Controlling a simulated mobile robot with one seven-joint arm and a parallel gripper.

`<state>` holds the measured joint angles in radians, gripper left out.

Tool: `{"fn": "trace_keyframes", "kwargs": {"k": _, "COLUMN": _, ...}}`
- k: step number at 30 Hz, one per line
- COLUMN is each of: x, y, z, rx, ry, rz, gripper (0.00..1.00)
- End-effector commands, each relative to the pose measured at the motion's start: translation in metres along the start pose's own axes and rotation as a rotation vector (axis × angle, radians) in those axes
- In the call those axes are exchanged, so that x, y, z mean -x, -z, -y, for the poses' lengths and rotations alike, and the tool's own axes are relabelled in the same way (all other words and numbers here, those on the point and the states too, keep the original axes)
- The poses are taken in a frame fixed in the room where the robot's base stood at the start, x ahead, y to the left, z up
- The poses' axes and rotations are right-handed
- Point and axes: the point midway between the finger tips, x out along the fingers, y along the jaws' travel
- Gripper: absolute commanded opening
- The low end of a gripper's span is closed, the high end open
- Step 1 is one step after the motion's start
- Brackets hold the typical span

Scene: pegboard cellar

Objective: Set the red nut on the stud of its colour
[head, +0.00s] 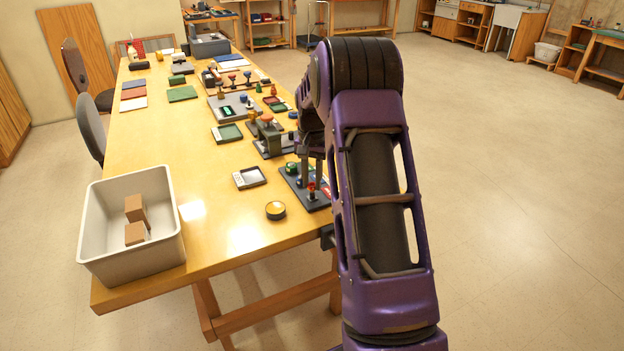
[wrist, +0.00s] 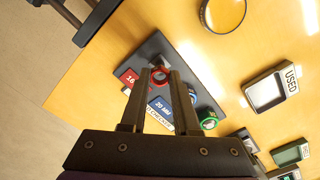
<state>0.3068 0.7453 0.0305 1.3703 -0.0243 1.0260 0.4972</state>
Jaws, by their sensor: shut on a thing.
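The red nut (wrist: 160,74) is between the fingertips of my gripper (wrist: 160,76), which is shut on it. In the head view the red nut (head: 311,187) shows just below my fingers, over the near end of the dark stud board (head: 318,205). The board also shows in the wrist view (wrist: 158,48), with a red label (wrist: 130,78) next to the nut and a blue label (wrist: 160,108). A green ring-like piece (wrist: 208,123) sits further along the board. The stud under the red nut is hidden, so I cannot tell whether the nut is around it.
A yellow round tin (head: 276,210) and a small tray marked USED (wrist: 268,90) lie beside the board. A white bin (head: 92,240) with brown blocks is at the table's near left corner.

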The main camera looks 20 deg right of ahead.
Motion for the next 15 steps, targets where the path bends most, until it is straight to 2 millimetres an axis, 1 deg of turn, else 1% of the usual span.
{"fn": "trace_keyframes", "kwargs": {"k": 7, "x": -0.0008, "y": 0.0001, "z": -0.0001, "rx": 0.000, "ry": 0.000, "rz": 0.000, "gripper": 0.00}}
{"fn": "trace_keyframes", "kwargs": {"k": 15, "x": -0.0074, "y": 0.0000, "z": -0.0001, "rx": 0.000, "ry": 0.000, "rz": 0.001, "gripper": 0.00}}
